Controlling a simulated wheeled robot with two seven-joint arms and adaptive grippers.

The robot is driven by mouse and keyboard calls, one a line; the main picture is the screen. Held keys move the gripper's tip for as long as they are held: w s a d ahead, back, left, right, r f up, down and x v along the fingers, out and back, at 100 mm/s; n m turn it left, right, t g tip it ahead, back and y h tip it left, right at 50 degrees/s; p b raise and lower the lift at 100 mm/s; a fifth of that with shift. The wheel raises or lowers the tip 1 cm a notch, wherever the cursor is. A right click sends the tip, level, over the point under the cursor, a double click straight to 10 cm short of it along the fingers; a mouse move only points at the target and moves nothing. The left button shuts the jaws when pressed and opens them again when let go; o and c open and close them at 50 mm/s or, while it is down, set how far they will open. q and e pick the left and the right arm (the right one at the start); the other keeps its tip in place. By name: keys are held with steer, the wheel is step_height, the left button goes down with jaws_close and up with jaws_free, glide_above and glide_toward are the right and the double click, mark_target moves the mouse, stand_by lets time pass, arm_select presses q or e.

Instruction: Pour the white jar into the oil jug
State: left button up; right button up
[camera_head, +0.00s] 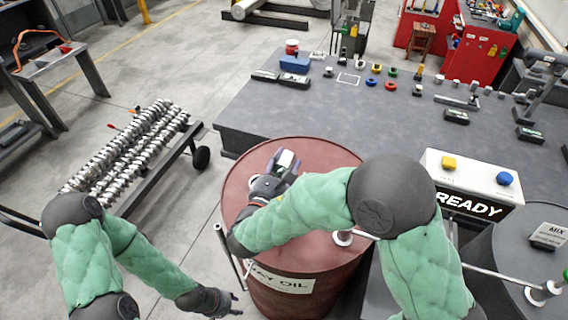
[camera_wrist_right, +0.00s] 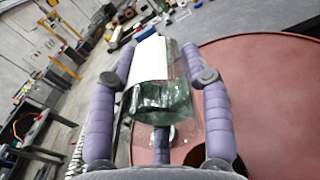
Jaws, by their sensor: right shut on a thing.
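My right gripper (camera_head: 283,172) is above the top of the red barrel (camera_head: 318,150), at its left part. It is shut on a clear glass jar with a white label (camera_wrist_right: 150,60). In the right wrist view the jar sits between the two purple fingers, with clear glass showing below its label. In the head view only a small part of the jar (camera_head: 287,158) shows. I cannot tell its exact tilt or contents. My left gripper (camera_head: 232,303) is low beside the barrel's left side, its fingers apart and empty. I cannot make out a separate oil jug.
A dark opening (camera_wrist_right: 200,157) shows in the barrel top. A white-collared pipe (camera_head: 343,237) stands at its right. A READY panel (camera_head: 470,185) with yellow and blue buttons and a grey barrel (camera_head: 510,235) are at the right. A rack of metal shafts (camera_head: 130,150) stands left.

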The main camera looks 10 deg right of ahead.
step_height(320, 180, up, 3)
steer(key=g+y+p, duration=0.4)
steer(key=g+p, duration=0.2)
steer(key=p, duration=1.1)
steer(key=shift+p, duration=0.3)
steer(key=shift+f+g+y+p, duration=0.15)
steer(key=shift+g+y+p, duration=0.15)
steer(key=shift+p, duration=0.1)
steer(key=shift+f, duration=0.1)
